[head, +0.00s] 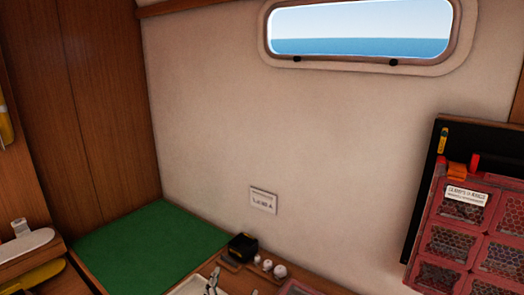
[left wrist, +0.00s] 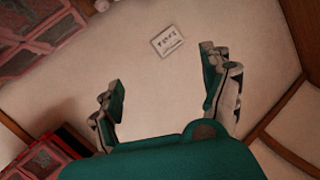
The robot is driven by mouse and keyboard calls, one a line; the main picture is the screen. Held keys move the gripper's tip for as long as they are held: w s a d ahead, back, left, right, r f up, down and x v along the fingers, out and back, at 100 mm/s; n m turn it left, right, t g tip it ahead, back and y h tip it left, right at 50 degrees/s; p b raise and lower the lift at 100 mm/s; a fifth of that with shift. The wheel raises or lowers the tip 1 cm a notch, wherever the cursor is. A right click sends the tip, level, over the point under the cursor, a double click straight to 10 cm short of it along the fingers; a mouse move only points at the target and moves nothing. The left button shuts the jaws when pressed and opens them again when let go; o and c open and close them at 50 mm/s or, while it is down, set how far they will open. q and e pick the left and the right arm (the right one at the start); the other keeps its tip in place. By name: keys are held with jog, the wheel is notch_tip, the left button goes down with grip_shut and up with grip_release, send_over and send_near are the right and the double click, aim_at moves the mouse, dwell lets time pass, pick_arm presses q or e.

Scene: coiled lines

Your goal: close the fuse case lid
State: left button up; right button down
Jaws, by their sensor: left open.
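A reddish, see-through piece (head: 297,289), perhaps part of the fuse case, is cut off by the bottom edge of the head view. A dark red case-like shape (left wrist: 50,158) shows at the lower left of the left wrist view. I cannot tell for sure that either is the fuse case, or how its lid stands. My right gripper is not in view.
A white label plate (head: 263,201) is on the wall. A black and yellow box (head: 242,247) and small white round items (head: 273,268) stand on the counter. A green mat (head: 150,245) is clear. A red mesh pocket panel (head: 460,235) hangs at the right.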

pick_arm(q)
jog(key=s+a+f+n+g+y, duration=0.25)
jog(key=s+a+f+g, duration=0.35)
jog(key=s+a+f, duration=0.45)
jog(key=s+a+f+n+g, duration=0.1)
jog(key=s+a+f+g, duration=0.15)
jog(key=s, duration=0.75)
jog(key=s+a+f+n+g, duration=0.15)
jog(key=s+g, duration=0.25)
jog(key=s, duration=0.6)
notch_tip(320, 180, down, 32)
jog(key=s+m+b, duration=0.1)
jog(key=b, duration=0.5)
jog(key=s+a+f+g+b, duration=0.2)
jog(key=s+f+b, duration=0.2)
jog(key=s+f, duration=1.3)
notch_tip(320, 180, down, 4)
jog(key=shift+s+a+f, duration=0.15)
jog(key=shift+s+f, duration=0.05)
